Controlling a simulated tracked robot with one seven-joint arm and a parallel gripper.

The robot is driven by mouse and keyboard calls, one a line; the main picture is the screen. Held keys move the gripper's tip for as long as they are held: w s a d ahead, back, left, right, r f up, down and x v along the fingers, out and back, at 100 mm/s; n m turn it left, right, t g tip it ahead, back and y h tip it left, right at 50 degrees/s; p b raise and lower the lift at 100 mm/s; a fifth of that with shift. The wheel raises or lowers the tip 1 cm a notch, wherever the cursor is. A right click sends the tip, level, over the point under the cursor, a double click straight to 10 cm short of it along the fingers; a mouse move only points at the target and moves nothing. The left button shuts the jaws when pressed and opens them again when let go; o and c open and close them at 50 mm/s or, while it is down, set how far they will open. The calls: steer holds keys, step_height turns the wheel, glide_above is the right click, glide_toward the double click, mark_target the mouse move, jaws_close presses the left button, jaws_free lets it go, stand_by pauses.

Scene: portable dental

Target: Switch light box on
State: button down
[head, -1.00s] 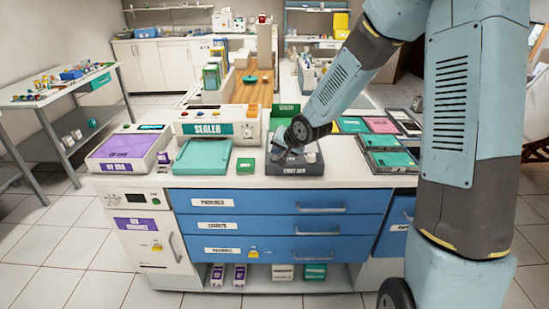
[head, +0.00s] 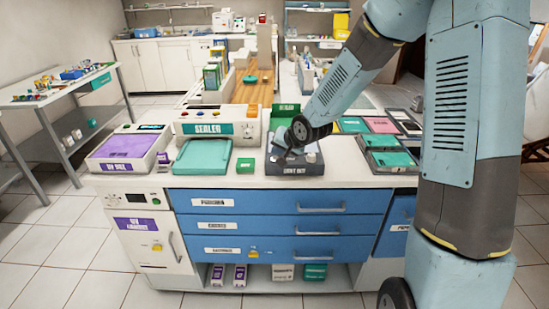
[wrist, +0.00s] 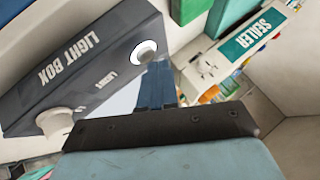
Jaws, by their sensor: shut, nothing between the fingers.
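The dark grey light box (head: 294,169) stands on the white counter in front of me, and its labelled front faces me. In the wrist view, the light box (wrist: 75,65) fills the upper left, with a round white-ringed button (wrist: 144,52) near one end and a pale round knob (wrist: 55,122) near the other. A small "LIGHT" label lies between them. My gripper (wrist: 161,68) is shut and empty, its blue fingers side by side close to the button. I cannot tell whether they touch it. In the head view my gripper (head: 284,157) is over the light box's left part.
A green box (head: 246,165) and the sealer (head: 218,126) stand to the left. The UV unit (head: 126,148) is further left. Teal trays (head: 390,159) lie close on the right. A green-labelled box (head: 285,111) stands behind. Blue drawers (head: 275,222) are below the counter.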

steer(key=shift+r, duration=0.15)
steer(key=shift+r, duration=3)
